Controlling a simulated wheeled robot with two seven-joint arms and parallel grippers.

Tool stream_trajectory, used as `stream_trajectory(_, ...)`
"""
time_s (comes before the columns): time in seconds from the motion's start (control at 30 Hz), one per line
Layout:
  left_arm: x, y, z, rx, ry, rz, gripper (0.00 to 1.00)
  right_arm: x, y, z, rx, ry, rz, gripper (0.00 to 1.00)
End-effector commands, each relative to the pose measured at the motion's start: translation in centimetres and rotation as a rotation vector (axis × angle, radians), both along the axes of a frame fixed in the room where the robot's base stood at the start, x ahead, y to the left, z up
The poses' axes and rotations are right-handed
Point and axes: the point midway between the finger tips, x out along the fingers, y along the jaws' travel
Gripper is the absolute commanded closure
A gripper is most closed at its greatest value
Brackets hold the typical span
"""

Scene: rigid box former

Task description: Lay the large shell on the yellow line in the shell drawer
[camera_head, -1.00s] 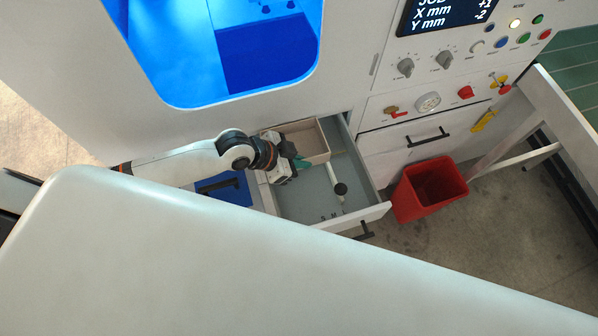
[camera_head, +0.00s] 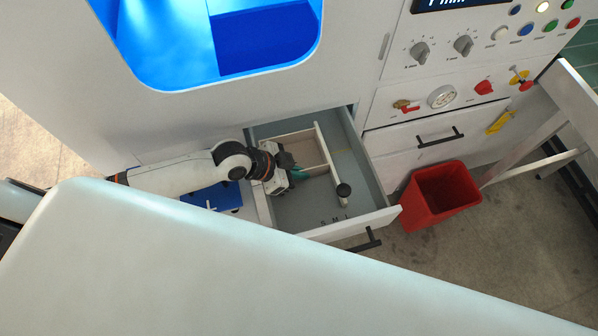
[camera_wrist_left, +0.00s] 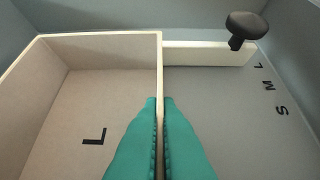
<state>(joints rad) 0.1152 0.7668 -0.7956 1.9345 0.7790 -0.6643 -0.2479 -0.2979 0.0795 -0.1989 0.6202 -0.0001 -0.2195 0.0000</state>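The large shell (camera_head: 294,143) is an open cream box in the pulled-out grey drawer (camera_head: 300,208). In the left wrist view the shell (camera_wrist_left: 70,95) has a black L on its floor. My left gripper (camera_head: 290,172) is at the shell's near side. In the left wrist view its green fingers (camera_wrist_left: 159,105) are shut on one shell wall, one finger on each side. A cream bar with a black knob (camera_head: 343,190) lies beside the shell. The letters S, M and L mark the drawer floor. My right gripper is not in view.
A red bin (camera_head: 438,195) stands right of the drawer. A blue surface (camera_head: 213,197) is left of it. A large pale panel (camera_head: 250,270) fills the foreground. The control panel (camera_head: 470,55) is above right. The drawer floor near its front is clear.

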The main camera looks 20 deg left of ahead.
Motion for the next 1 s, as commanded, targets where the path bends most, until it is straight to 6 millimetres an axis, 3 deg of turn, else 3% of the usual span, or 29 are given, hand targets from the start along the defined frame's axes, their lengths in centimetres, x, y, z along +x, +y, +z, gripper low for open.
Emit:
stream_trajectory(0.17,-0.1,0.0,-0.3,0.002,0.003,0.000,1.00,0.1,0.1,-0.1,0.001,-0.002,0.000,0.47)
stream_trajectory(0.3,-0.1,0.0,-0.3,0.002,0.003,0.000,0.76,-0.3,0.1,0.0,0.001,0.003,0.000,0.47)
stream_trajectory(0.73,-0.4,0.7,0.6,0.003,0.001,0.001,0.75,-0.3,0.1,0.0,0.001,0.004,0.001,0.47)
stream_trajectory(1.0,-2.7,4.0,4.4,0.007,0.003,-0.003,0.75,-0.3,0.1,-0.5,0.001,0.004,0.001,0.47)
